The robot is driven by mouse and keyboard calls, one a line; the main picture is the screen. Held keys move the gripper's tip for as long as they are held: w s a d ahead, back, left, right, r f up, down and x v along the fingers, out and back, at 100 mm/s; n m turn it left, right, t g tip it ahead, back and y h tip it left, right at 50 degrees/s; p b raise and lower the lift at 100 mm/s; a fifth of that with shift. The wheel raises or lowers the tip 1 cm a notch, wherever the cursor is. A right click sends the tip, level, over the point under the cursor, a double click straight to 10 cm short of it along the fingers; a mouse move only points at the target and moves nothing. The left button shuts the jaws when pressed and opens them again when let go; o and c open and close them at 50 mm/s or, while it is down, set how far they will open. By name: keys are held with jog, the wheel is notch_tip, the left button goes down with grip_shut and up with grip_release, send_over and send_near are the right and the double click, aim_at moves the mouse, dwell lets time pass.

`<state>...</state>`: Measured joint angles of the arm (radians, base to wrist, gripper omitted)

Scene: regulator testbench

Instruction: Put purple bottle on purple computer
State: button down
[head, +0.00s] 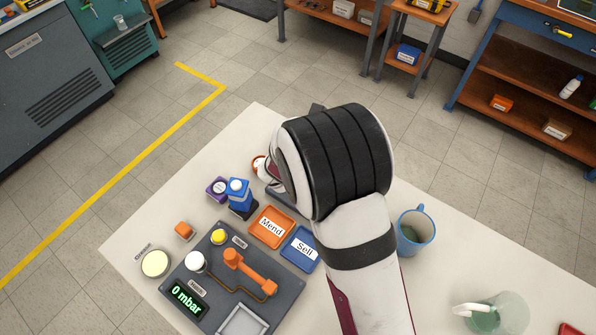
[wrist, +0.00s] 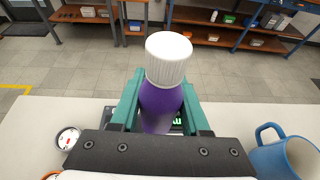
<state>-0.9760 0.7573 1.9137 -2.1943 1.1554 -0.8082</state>
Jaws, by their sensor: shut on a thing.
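In the wrist view a purple bottle (wrist: 160,106) with a ribbed white cap (wrist: 168,58) stands between the teal fingers of my gripper (wrist: 162,82). The fingers are shut on its sides, and the cap rises above them. In the head view my wrist hides the gripper and the bottle. A dark object with small green marks (wrist: 177,124) shows partly behind the bottle in the wrist view; I cannot tell whether it is the purple computer. No purple computer can be clearly made out in either view.
Left of my arm are orange Mend (head: 271,227) and blue Sell (head: 300,248) trays, a blue container (head: 238,188), a purple item (head: 216,188) and a grey test panel (head: 225,300). Right are a blue mug (head: 415,232) and a clear greenish vessel (head: 498,312). A round gauge (wrist: 67,138) lies near the gripper.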

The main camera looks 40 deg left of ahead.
jog(key=s+a+n+y, duration=0.3)
jog(key=s+a, duration=0.5)
jog(key=a, duration=0.3)
jog(key=n+g+y, duration=0.2)
jog(key=n+y, duration=0.1)
jog(key=y, duration=0.1)
send_over(223, 178)
notch_tip(223, 178, down, 9)
jog(key=shift+f, duration=0.1)
jog(key=c, duration=0.7)
grip_release()
jog(key=shift+t, duration=0.3)
jog(key=v, duration=1.2)
